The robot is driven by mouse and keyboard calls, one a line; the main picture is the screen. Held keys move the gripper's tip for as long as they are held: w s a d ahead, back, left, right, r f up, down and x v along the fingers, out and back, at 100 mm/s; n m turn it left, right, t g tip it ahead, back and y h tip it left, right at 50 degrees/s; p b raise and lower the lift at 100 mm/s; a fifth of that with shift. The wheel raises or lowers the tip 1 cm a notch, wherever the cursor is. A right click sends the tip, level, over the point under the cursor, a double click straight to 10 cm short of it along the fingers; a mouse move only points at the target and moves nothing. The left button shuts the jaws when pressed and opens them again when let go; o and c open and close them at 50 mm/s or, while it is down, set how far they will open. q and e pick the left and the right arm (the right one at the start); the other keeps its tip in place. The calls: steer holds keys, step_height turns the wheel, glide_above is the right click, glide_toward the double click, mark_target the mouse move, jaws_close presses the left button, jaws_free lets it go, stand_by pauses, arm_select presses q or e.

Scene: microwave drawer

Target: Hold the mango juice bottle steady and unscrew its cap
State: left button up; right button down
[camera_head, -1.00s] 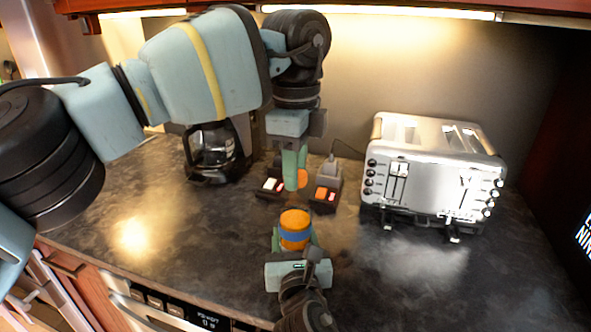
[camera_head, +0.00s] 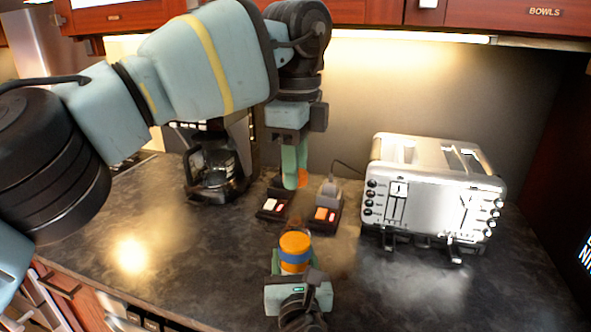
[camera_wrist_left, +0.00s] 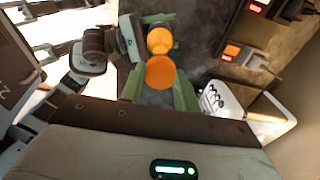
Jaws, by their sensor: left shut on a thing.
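My left gripper (camera_head: 296,178) points down with its green fingers around a small orange cap (camera_head: 302,178). In the left wrist view the cap is a round orange disc (camera_wrist_left: 161,72) between the fingertips. The orange bottle with a blue band (camera_head: 295,252) stands upright below, nearer to me, clearly apart from the cap. My right gripper (camera_head: 294,268) comes in from the bottom with a finger on each side of the bottle and is shut on it. The bottle's orange top also shows in the left wrist view (camera_wrist_left: 159,40). Its lower part is hidden by the right gripper.
A silver toaster (camera_head: 432,190) stands to the right. A coffee maker with a glass pot (camera_head: 214,170) stands at the back left. Small dark boxes with red and white switches (camera_head: 323,212) sit behind the bottle. The dark counter (camera_head: 180,265) is clear at the front left.

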steer(key=shift+c, duration=2.4)
jaws_free()
arm_select(q)
steer(key=shift+s+r+p, duration=0.2)
steer(key=shift+r+p, duration=0.15)
steer(key=shift+r, duration=0.45)
arm_select(e)
steer(key=s, duration=0.8)
steer(key=s+d, duration=0.1)
steer(key=s, duration=0.3)
